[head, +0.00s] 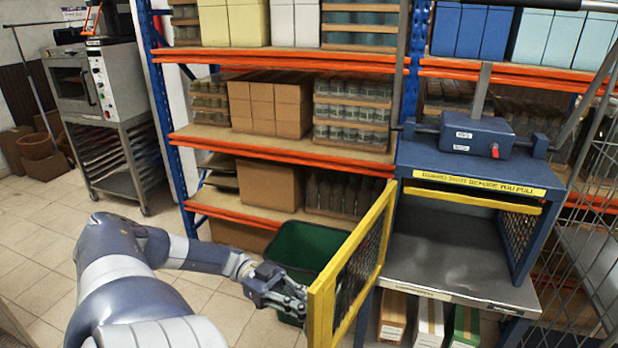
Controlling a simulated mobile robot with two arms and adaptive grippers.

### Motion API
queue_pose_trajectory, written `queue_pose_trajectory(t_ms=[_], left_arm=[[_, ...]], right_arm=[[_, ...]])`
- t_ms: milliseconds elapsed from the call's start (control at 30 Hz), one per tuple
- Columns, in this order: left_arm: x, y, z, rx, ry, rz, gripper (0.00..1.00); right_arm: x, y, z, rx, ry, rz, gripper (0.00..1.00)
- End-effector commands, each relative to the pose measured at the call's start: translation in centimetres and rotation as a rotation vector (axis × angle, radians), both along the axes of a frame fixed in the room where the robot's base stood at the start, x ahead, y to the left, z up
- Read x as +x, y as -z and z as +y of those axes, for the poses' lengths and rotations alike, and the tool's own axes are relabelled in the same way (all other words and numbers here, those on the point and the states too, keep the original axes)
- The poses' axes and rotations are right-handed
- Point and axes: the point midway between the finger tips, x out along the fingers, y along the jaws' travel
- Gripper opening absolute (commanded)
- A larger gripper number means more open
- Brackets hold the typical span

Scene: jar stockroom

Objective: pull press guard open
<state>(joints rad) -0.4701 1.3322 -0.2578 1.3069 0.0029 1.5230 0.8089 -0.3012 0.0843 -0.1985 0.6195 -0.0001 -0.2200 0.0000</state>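The press (524,258) is a blue frame over a grey metal bed, with a yellow warning label (478,183) across its top front. Its guard (376,213), a yellow frame with dark mesh, stands swung out toward me at the press's left side. The press front shows uncovered. My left gripper (291,301) is at the left of the guard's near yellow edge, very close to it. I cannot tell whether it touches or whether its fingers are open or shut. A handle on the guard does not show. My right gripper is not in view.
A green bin (306,246) stands on the floor behind my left gripper. Orange and blue shelving (285,152) with boxes and jars lines the back. A wire mesh panel (590,215) is at the right. Tiled floor (40,240) is free at the left.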

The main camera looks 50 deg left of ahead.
Motion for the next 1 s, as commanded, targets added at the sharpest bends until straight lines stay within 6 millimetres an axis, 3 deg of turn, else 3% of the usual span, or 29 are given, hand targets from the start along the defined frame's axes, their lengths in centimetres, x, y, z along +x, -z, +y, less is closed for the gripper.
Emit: queue_pose_trajectory(t_ms=[33,67,100,567,1000], left_arm=[[-0.2,0.3,0.0,0.003,0.002,0.007,0.00],[-0.2,0.3,0.0,0.003,0.002,0.007,0.12],[-0.2,0.3,-0.1,0.003,0.002,0.007,0.18],[-0.2,0.1,0.8,0.003,-0.002,0.001,0.18],[-2.7,0.1,7.8,0.003,-0.005,0.000,0.18]], right_arm=[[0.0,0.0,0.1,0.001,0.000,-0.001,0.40],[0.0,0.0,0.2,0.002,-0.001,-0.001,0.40],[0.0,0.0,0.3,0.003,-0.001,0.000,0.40],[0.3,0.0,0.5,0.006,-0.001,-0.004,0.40],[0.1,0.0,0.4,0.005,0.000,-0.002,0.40]])
